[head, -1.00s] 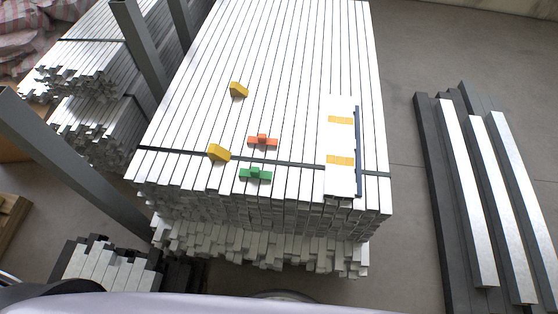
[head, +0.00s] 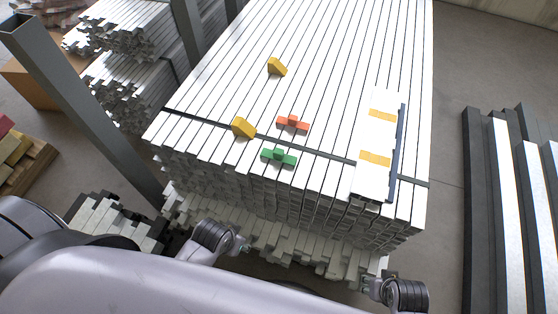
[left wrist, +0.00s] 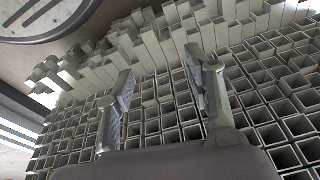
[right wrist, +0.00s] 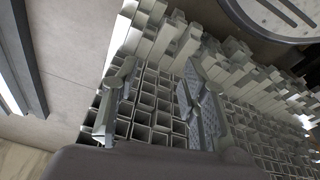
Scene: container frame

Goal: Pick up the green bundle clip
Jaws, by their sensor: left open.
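The green bundle clip (head: 278,157) lies on top of the stack of white profiles (head: 330,60), close to its front edge, just in front of the dark strap. My left gripper (head: 245,246) is below and in front of the stack's edge, apart from the clip. In the left wrist view its two fingers (left wrist: 163,82) are spread, with nothing between them but tube ends behind. My right gripper (head: 366,284) is lower, at the stack's front right. In the right wrist view its fingers (right wrist: 160,85) are apart and empty. Neither wrist view shows the clip.
An orange clip (head: 292,123) lies just behind the green one. Two yellow wedges (head: 243,128) (head: 277,67) lie to the left. A white panel with yellow patches (head: 377,135) lies right. Grey posts (head: 75,105) stand left; dark and white bars (head: 505,190) lie on the floor right.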

